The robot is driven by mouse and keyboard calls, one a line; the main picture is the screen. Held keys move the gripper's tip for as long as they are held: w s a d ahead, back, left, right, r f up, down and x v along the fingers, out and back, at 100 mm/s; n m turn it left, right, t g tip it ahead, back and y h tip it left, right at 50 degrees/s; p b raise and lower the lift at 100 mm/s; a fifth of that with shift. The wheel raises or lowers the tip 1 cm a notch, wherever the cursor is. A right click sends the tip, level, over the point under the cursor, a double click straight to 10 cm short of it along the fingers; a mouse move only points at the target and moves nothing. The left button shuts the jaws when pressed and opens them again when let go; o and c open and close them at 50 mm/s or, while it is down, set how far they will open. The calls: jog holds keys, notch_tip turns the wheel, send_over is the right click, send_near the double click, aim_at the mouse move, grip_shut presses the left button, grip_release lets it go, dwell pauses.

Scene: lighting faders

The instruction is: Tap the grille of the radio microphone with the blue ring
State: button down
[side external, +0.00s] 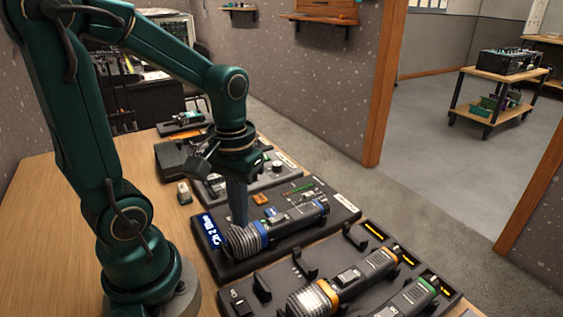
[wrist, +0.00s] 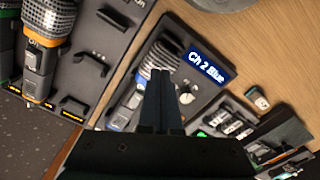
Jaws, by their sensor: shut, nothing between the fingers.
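The radio microphone with the blue ring (side external: 292,222) lies on its side in a dark tray (side external: 345,212). Its ribbed silver grille (side external: 240,244) points left, beside a blue label (side external: 211,231) reading "Ch 2 Blue". In the wrist view the grille (wrist: 160,54) shows just beyond my fingertips, partly hidden by them. My gripper (side external: 238,222) is shut and empty, pointing down at the grille's upper side. I cannot tell whether the tips touch it. In the wrist view my gripper (wrist: 162,74) covers part of the microphone's body.
A charging dock (side external: 236,301) in front holds a microphone with an orange ring (side external: 345,279) and one with a green ring (side external: 408,299). Behind the tray are a panel with knobs (side external: 277,167), a dark box (side external: 172,156) and a small pale block (side external: 184,192). Bare wooden table lies left.

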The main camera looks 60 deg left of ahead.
jog(key=shift+f, duration=0.15)
jog(key=shift+f, duration=0.35)
jog(key=shift+f, duration=0.35)
jog(key=shift+r, duration=0.1)
jog(key=shift+r, duration=3.45)
